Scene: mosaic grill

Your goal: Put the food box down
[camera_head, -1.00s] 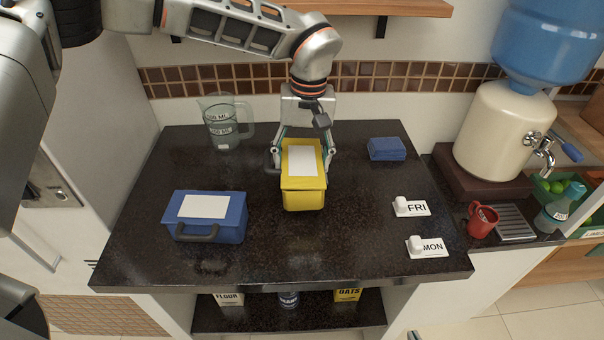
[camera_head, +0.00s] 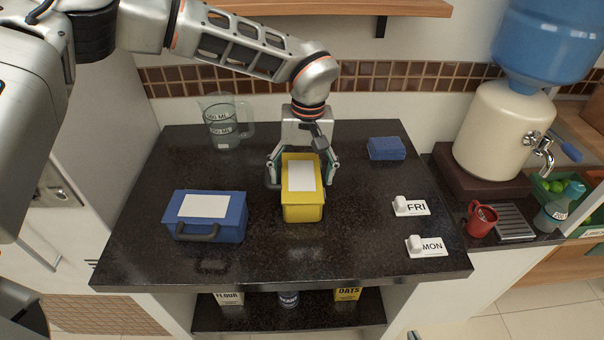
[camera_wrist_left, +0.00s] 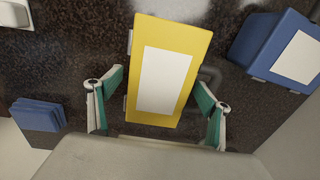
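The yellow food box (camera_head: 302,208) with a white label stands on the dark countertop (camera_head: 330,250), near its middle. It also shows in the left wrist view (camera_wrist_left: 190,40). My left gripper (camera_head: 303,180) is above and behind the box, pointing down. Its green-padded fingers are spread on either side of the box, with a visible gap on each side in the left wrist view (camera_wrist_left: 156,90). The box's handle is mostly hidden. My right gripper is in neither view.
A blue box (camera_head: 235,226) stands to the left and a glass pitcher (camera_head: 222,135) at the back left. A folded blue cloth (camera_head: 387,149) lies at the back right. FRI (camera_head: 415,208) and MON (camera_head: 430,247) tags lie on the right. The counter's front middle is clear.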

